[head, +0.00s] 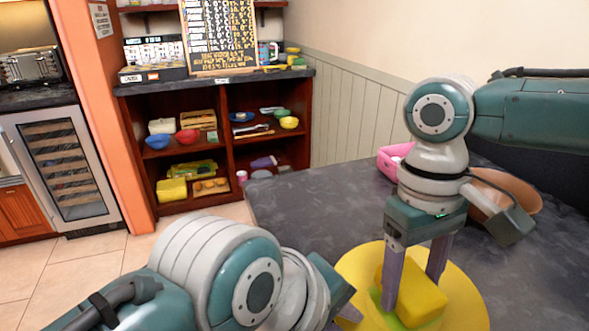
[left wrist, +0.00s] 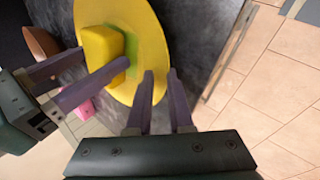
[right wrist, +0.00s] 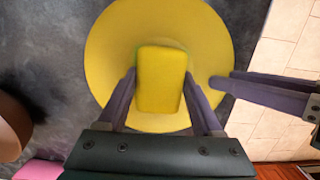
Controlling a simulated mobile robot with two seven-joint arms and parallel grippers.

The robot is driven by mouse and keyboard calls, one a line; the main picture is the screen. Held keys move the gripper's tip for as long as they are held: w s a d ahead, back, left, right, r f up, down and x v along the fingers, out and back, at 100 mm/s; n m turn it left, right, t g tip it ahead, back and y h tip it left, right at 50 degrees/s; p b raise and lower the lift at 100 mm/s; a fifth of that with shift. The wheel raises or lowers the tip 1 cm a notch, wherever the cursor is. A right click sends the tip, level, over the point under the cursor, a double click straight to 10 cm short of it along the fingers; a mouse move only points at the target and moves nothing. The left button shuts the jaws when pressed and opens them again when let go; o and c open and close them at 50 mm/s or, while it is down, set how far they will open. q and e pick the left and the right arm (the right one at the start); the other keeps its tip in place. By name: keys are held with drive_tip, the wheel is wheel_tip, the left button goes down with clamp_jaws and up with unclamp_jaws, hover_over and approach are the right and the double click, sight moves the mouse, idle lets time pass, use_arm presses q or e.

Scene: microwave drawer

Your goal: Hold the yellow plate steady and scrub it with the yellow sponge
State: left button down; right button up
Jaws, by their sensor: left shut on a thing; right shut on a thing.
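The round yellow plate (head: 465,295) lies on the dark grey counter. The yellow sponge (head: 422,298), with a green underside, sits on the plate's middle. My right gripper (head: 411,283) comes down from above and is shut on the sponge, one finger on each side; this also shows in the right wrist view (right wrist: 159,80). My left gripper (left wrist: 161,78) is shut on the plate's rim, at the right edge of the plate (right wrist: 110,50) in the right wrist view. In the head view my left arm hides most of the left gripper.
A pink container (head: 392,162) and a brown bowl (head: 515,190) stand on the counter (head: 320,195) behind my right arm. A wooden shelf (head: 222,150) with bowls and a wine cooler (head: 62,165) stand farther back. The counter left of the plate is clear.

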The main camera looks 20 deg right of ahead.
drive_tip(key=shift+f, duration=0.6)
